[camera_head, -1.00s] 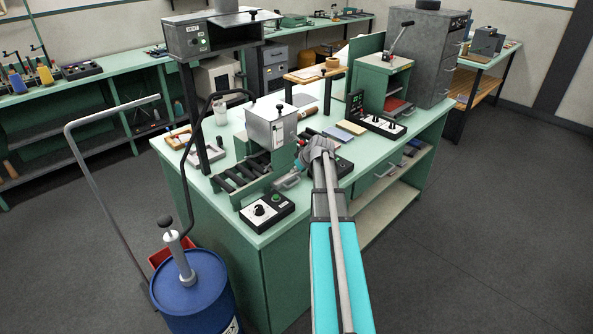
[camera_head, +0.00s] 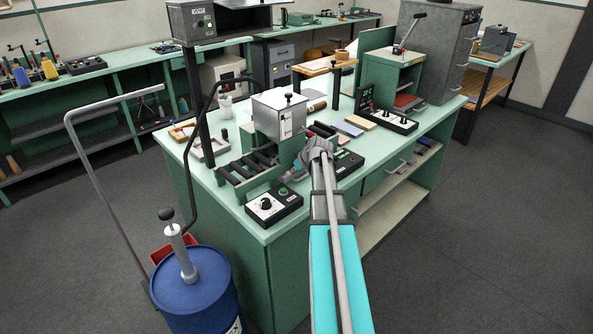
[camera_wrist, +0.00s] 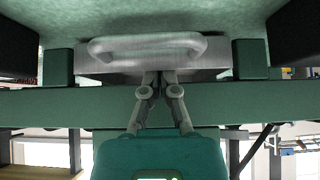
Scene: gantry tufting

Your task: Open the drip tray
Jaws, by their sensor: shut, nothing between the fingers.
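The drip tray shows in the wrist view as a pale metal front (camera_wrist: 108,67) with a rounded bar handle (camera_wrist: 148,47), set low between green supports. My gripper (camera_wrist: 160,78) has its fingers together, with the tips at the tray front just beside the handle. The handle is not between the fingers, and I cannot tell whether the tips touch it. In the head view my gripper (camera_head: 296,172) is at the right side of the roller machine (camera_head: 252,172), and my arm hides most of the tray there.
A control box with a dial (camera_head: 273,204) sits close to the left of my gripper, and another dark box (camera_head: 349,164) to its right. A metal housing (camera_head: 279,118) stands above the rollers. A blue drum (camera_head: 196,290) stands on the floor at the bench corner.

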